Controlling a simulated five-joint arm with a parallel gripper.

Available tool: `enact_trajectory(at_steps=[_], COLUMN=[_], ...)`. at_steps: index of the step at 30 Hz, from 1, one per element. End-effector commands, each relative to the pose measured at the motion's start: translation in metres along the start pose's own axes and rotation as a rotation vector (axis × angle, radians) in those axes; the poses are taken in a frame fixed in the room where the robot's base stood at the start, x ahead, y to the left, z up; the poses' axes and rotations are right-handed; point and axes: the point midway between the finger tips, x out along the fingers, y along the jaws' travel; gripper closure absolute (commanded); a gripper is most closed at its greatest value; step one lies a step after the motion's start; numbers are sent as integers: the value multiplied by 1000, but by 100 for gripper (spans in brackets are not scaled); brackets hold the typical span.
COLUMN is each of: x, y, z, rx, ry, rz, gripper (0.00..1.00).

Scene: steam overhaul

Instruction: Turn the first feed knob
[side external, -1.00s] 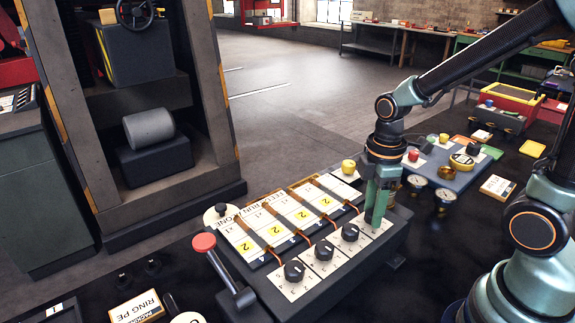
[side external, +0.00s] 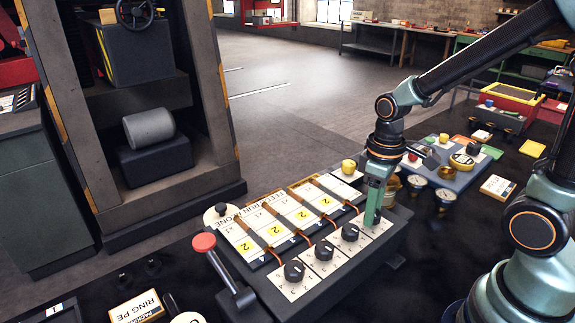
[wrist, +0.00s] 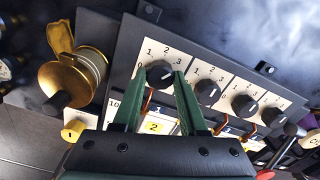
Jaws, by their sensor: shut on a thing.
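The feed panel (side external: 300,287) is a dark sloped box with a row of black knobs on white numbered plates. My gripper (side external: 372,220) reaches down to the knob at the panel's right end in the side view. In the wrist view, that end knob (wrist: 159,79) is leftmost in the row, and my gripper's fingertips (wrist: 165,72) are shut on it. The fingers partly hide the knob and its plate, so I cannot tell its setting. Three more knobs stand free, the nearest (side external: 350,232) beside the gripped one.
A red-tipped lever (side external: 204,242) stands at the panel's left end. White cards with yellow number tags (side external: 325,203) lie behind the knobs. A brass fitting (wrist: 75,78) is beside the panel. A blue tray of parts (side external: 450,178) sits to the right.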

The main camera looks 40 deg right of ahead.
Motion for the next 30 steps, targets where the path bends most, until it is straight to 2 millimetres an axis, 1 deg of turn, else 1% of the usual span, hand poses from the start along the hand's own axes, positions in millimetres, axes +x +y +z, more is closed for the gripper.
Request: enact_trajectory(at_steps=[18,24,30], x=[-1,-1,-1], y=[1,1,1], z=[0,0,0], rx=[583,746,869], ry=[0,0,0], rz=[0,0,0], gripper=[100,100,100])
